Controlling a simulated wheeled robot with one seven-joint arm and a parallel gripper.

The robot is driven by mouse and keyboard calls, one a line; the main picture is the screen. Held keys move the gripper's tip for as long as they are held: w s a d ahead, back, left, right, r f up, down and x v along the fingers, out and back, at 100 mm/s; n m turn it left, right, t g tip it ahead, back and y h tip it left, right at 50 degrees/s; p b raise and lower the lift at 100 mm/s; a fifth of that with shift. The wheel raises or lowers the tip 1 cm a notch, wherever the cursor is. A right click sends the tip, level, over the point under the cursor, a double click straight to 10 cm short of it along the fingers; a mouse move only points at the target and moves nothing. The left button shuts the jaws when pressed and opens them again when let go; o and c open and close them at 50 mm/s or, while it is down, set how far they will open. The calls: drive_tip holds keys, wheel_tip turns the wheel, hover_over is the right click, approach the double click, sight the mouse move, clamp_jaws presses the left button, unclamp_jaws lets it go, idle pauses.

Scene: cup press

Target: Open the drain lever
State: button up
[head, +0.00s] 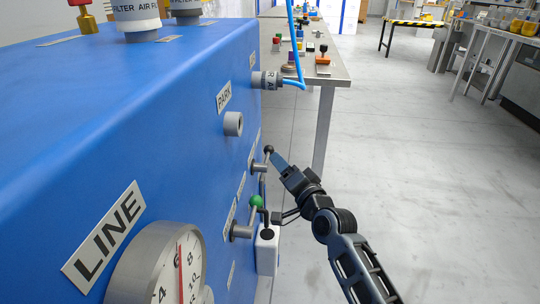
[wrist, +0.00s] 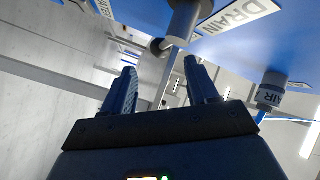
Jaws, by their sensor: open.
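The drain lever shows in the head view as a dark ball knob (head: 269,150) on a short rod from a grey hub on the blue panel's side. In the wrist view, its grey hub (wrist: 188,16) stands beside the DRAIN label (wrist: 240,12), and its dark knob (wrist: 158,47) lies just beyond the fingertips. My gripper (head: 277,158) is close to this knob in the head view. In the wrist view, my gripper (wrist: 160,66) has its two fingers apart with nothing between them. Whether a finger touches the knob I cannot tell.
A green-knobbed lever (head: 257,201) sits nearer on the same panel, close to my wrist. A PARK port (head: 233,124) and a blue hose (head: 293,50) are farther up. A LINE gauge (head: 165,268) is at the front. Open floor (head: 430,180) lies right.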

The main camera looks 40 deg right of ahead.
sight(271, 153)
drive_tip(key=b+x, duration=0.1)
drive_tip(key=x, duration=0.5)
drive_tip(key=shift+w, duration=0.25)
clamp_jaws()
idle(0.3)
